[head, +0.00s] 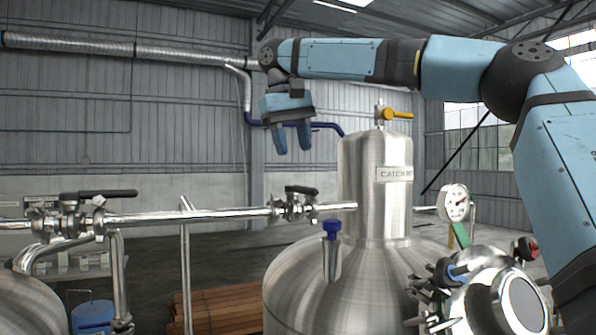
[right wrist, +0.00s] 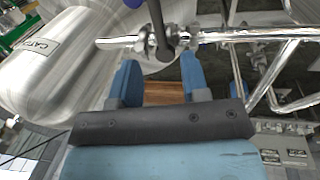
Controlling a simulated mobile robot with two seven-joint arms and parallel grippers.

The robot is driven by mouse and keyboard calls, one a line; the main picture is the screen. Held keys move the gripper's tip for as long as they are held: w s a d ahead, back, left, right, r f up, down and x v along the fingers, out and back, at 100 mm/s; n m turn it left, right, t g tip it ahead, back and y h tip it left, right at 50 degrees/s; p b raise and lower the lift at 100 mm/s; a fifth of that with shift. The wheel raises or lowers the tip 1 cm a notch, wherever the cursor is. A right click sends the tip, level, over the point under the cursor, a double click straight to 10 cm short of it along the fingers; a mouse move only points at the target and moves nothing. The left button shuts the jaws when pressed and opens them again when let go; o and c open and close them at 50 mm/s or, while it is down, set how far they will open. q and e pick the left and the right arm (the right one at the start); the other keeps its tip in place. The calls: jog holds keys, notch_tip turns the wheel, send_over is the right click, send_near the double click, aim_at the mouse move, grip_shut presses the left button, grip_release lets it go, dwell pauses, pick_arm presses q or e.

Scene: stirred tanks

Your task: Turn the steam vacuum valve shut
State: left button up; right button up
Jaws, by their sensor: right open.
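A valve with a black lever handle (head: 301,190) sits on the steel pipe (head: 235,214) left of the tank marked "CATCH" (head: 375,200). No label names the steam vacuum valve. My right gripper (head: 292,141) hangs above this middle valve, fingers down, open and empty. In the right wrist view the black lever (right wrist: 158,28) lies ahead of and between my open fingertips (right wrist: 158,70), apart from them. My left gripper is not in view.
Another black-handled valve (head: 95,194) is at the left of the pipe. A yellow-handled valve (head: 397,115) tops the tank. A blue-capped fitting (head: 332,228), a gauge (head: 456,203) and a clamped port (head: 500,303) surround it. Air above the left pipe is clear.

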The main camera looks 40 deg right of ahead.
jog(key=shift+w+a+r+p, duration=0.1)
jog(key=shift+a+r+p, duration=0.05)
jog(key=shift+r, duration=0.9)
jog(key=shift+w+a+r+p, duration=0.1)
jog(key=shift+a+r+p, duration=0.05)
jog(key=shift+r, duration=0.9)
